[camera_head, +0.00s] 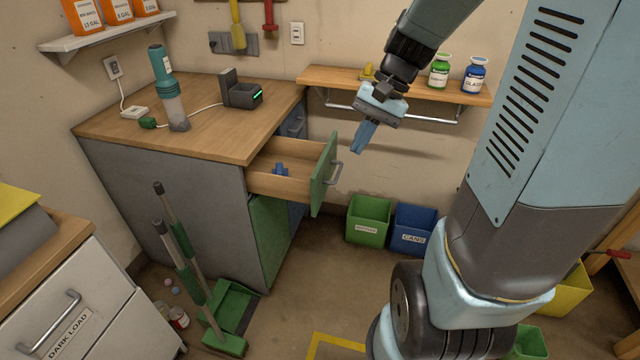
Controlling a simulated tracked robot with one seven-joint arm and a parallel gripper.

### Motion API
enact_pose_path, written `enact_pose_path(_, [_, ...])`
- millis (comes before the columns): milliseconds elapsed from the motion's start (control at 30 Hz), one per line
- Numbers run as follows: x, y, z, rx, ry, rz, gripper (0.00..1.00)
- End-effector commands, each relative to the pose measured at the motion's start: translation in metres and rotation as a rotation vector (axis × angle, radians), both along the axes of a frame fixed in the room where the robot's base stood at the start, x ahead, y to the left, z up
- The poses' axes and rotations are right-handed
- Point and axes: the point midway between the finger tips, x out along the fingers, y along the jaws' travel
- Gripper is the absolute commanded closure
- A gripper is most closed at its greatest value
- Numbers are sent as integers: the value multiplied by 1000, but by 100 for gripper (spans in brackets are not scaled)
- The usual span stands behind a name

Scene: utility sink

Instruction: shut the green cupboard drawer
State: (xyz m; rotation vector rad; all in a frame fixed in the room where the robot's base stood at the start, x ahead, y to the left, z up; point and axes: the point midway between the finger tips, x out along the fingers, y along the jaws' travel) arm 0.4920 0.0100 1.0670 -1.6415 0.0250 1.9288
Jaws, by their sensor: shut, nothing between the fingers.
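The green drawer (323,172) is pulled out from the cupboard under the wooden worktop. Its green front has a grey bar handle (334,173) facing right. A small blue object (281,169) lies inside the drawer. My gripper (357,150) is shut and empty, pointing down. In the picture it is just right of the drawer front and handle, with a small gap between them. I cannot tell its exact depth relative to the handle.
A green bin (368,222) and a blue bin (412,230) stand on the floor below and right of the drawer. A wall shelf (420,87) with jars is behind my gripper. A broom and dustpan (232,305) stand before the cupboard.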

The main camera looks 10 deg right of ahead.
Motion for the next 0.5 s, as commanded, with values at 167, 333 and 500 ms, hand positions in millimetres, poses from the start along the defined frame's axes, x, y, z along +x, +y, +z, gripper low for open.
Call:
enact_pose_path(167, [21, -4, -26, 118, 112, -89, 100])
enact_pose_path(333, [40, -9, -50, 232, 206, -176, 100])
enact_pose_path(500, [58, -16, -76, 348, 294, -271, 100])
